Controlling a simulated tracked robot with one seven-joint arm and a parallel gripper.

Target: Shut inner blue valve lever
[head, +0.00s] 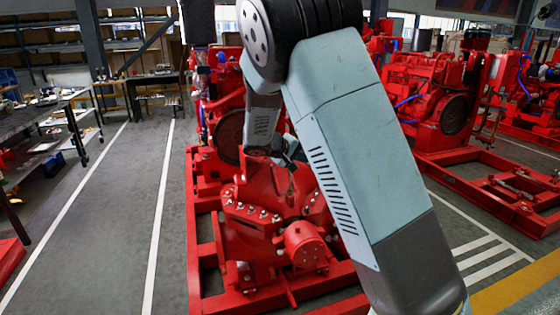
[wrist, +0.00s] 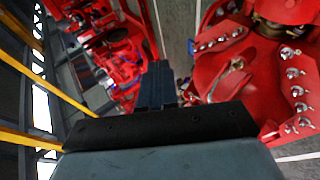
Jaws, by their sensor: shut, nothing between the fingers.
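My gripper (wrist: 158,72) shows in the wrist view as dark fingers together, shut and empty. In the head view it is a small dark shape (head: 289,157) above the red pump casing (head: 262,207), partly hidden by my arm. The casing with its bolts also shows at the right of the wrist view (wrist: 218,68), apart from the fingers. I cannot make out the inner blue valve lever in either view. A small blue part (head: 222,57) shows on the red engine behind the pump, but I cannot tell whether it is a lever.
The pumpset stands on a red frame (head: 207,290). My arm covers much of its right side. Other red pumpsets (head: 430,100) stand to the right. A workbench (head: 45,118) stands at the left. The grey floor (head: 110,210) between bench and frame is clear.

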